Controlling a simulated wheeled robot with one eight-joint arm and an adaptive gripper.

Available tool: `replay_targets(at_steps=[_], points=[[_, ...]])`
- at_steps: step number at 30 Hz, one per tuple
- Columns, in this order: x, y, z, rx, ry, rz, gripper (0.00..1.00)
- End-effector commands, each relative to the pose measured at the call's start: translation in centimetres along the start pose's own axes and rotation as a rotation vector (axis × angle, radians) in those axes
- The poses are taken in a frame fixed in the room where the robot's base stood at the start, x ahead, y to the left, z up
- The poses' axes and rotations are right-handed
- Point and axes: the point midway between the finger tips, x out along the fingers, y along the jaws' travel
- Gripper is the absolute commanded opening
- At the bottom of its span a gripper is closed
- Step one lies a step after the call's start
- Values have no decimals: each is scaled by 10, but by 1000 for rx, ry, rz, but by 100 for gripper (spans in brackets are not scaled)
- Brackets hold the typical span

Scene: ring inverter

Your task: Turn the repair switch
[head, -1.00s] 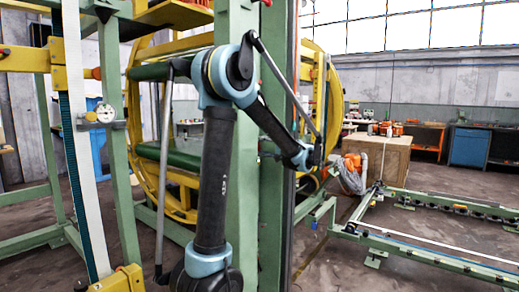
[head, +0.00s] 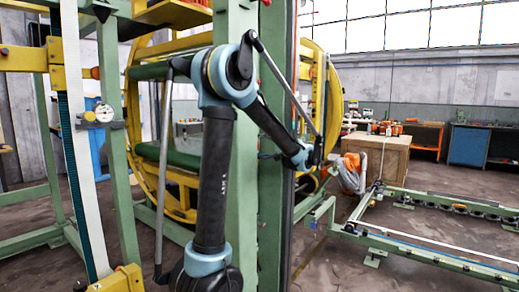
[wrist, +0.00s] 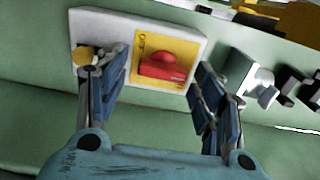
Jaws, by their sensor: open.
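The repair switch shows in the wrist view as a red rotary handle (wrist: 163,66) on a yellow plate, set in a pale grey box (wrist: 115,28) on a green surface. My gripper (wrist: 155,90) is open, with one finger on each side of the red handle in the picture. The left finger overlaps the box near a round yellow part (wrist: 84,55). The right finger lies just right of the box. I cannot tell how far the fingertips are from the handle.
The green column (head: 272,200) stands close to my arm in the head view. A pale block-shaped fitting (wrist: 243,78) and dark parts sit right of the switch box. A yellow ring frame (head: 143,140) is behind the arm, and green rails (head: 440,255) run along the floor at right.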

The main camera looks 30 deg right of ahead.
Motion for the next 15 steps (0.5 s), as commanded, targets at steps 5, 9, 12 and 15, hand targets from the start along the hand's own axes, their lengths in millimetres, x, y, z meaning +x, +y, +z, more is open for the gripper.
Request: replay_targets(at_steps=[5,9,12,15], points=[[-6,0,0,0,0,0,62],[-23,0,0,0,2,0,62],[-41,0,-1,0,3,0,62],[-59,0,-1,0,3,0,62]])
